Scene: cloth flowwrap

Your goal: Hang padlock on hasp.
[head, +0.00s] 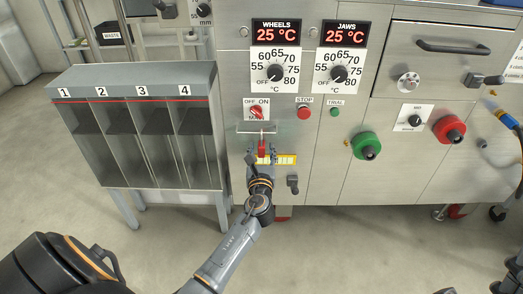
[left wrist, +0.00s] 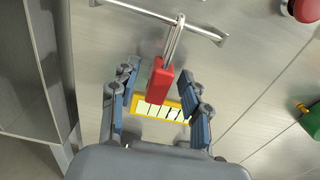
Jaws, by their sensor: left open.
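A red padlock (head: 262,149) is at a thin metal bar (head: 256,133) below the red OFF/ON switch (head: 257,112). In the left wrist view, the padlock body (left wrist: 158,82) hangs below the bar (left wrist: 150,12), and its metal shackle (left wrist: 173,42) reaches up and crosses the bar. It appears looped around the bar, but the far side is hidden. My left gripper (head: 261,160) is in front of the panel just below the padlock. In the left wrist view, its open fingers (left wrist: 157,88) stand on both sides of the padlock body, with gaps. My right gripper is not in view.
A yellow-framed label (head: 285,160) is on the panel behind the gripper. A black lever (head: 293,184) projects to its right. A numbered four-bay rack (head: 148,178) stands close on the left. Green (head: 366,145) and red (head: 449,129) knobs stick out on the right.

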